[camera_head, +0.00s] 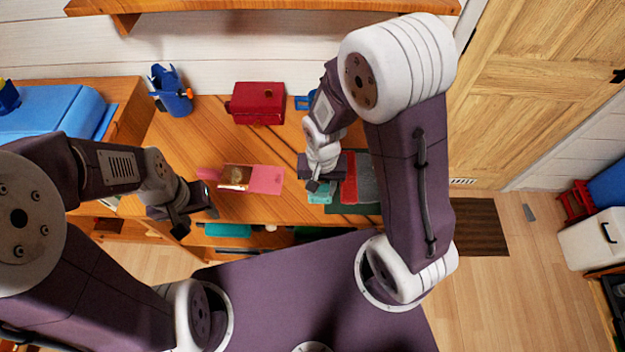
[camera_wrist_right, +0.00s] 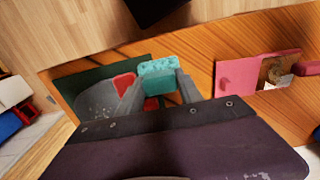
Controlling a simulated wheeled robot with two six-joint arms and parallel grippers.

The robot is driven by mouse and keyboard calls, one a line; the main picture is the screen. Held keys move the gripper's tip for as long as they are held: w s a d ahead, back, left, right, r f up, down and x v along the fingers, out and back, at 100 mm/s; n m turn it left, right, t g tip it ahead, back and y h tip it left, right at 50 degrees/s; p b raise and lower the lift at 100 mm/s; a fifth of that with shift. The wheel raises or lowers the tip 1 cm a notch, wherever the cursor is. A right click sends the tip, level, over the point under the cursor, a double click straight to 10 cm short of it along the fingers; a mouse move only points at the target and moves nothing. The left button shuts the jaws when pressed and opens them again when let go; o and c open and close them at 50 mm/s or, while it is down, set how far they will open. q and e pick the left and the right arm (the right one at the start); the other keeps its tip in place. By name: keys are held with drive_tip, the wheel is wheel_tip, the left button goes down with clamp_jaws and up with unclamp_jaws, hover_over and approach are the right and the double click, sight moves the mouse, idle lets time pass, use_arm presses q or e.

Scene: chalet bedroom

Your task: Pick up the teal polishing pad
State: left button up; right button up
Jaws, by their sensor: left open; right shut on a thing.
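The teal polishing pad (camera_wrist_right: 159,76) is a small block with a lighter, rough top edge. In the right wrist view it sits between the two fingers of my right gripper (camera_wrist_right: 158,88), which is shut on it. In the head view the pad (camera_head: 320,192) shows just below my right gripper (camera_head: 314,186), over the front part of the wooden table, partly hidden by the gripper. I cannot tell whether it touches the surface. My left gripper (camera_head: 196,218) is open and empty near the table's front edge, to the left.
A pink board with a brownish item (camera_head: 264,180) lies mid-table. A dark green mat (camera_head: 369,190) with a red piece (camera_head: 349,190) is beside the right gripper. A dark red box (camera_head: 257,104) and a blue holder (camera_head: 171,92) stand at the back. Bare wood lies between them.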

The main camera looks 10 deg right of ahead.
drive_tip(key=s+d+r+b, duration=0.1)
drive_tip(key=s+r+b, duration=0.2)
drive_tip(key=s, duration=0.3)
drive_tip(key=shift+d+r, duration=0.2)
drive_tip(key=shift+r, duration=0.25)
drive_tip(key=shift+s, duration=0.1)
drive_tip(key=o, duration=0.6)
drive_tip(key=shift+c, duration=0.2)
drive_tip(key=c, duration=0.4)
drive_tip(key=shift+d, duration=0.1)
